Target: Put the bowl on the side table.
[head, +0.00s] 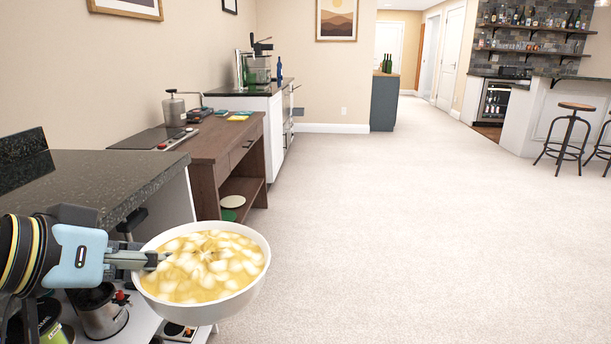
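A white bowl (235,298) full of yellow liquid with pale chunks is in the lower left of the head view, level or nearly so. My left gripper (152,260) is shut on the bowl's left rim and holds it in the air, in front of the dark stone counter. A brown wooden table (225,144) with a drawer and a lower shelf stands beyond the counter along the left wall. It may be the side table; I cannot tell for sure. My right gripper is out of view.
On the wooden table are a grinder (175,108), a dark flat board (140,138) and small coloured items. The dark counter (95,180) has pots on shelves below it. Open carpet (400,220) lies to the right; bar stools (567,140) stand far right.

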